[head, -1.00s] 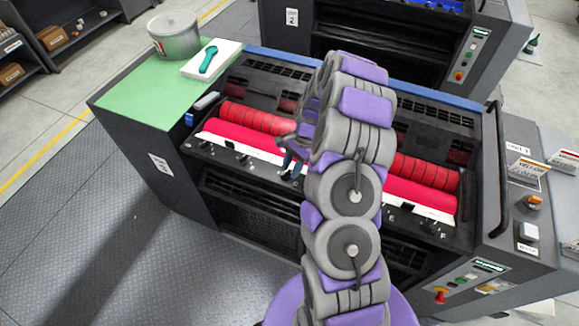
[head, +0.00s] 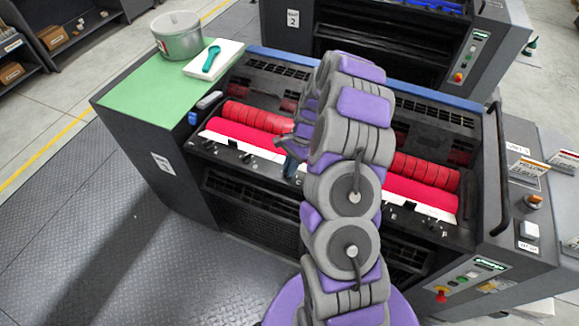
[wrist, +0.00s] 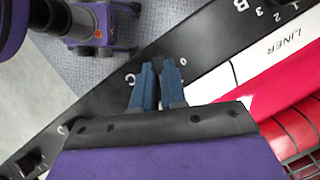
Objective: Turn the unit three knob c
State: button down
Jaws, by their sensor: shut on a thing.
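The press unit (head: 215,215) in front of me has a black knob panel (wrist: 95,95) along its front edge, below a red roller (head: 235,137). My gripper (wrist: 158,64) reaches down to this panel, its two blue fingers close together beside a white letter C. It also shows in the head view (head: 289,167), left of my arm. The fingers are shut on knob c, which they almost wholly hide; its pointer cannot be read. Another knob (wrist: 28,164) shows at the lower left of the wrist view.
Letter B and numbers mark the panel at the upper right of the wrist view. A pot (head: 179,36) and a white pad (head: 214,59) with a teal tool stand on the green top (head: 140,98). My arm hides the panel's middle.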

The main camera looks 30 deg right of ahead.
jog(key=shift+w+n, duration=0.1)
jog(key=shift+n, duration=0.2)
jog(key=n+g, duration=0.1)
jog(key=n, duration=0.3)
jog(key=shift+a+g+h, duration=0.1)
jog(key=shift+g+h, duration=0.3)
jog(key=n+g+h, duration=0.1)
jog(key=n, duration=0.4)
jog(key=shift+w+a, duration=0.1)
jog(key=shift+h, duration=0.3)
jog(key=c, duration=1.2)
grip_release()
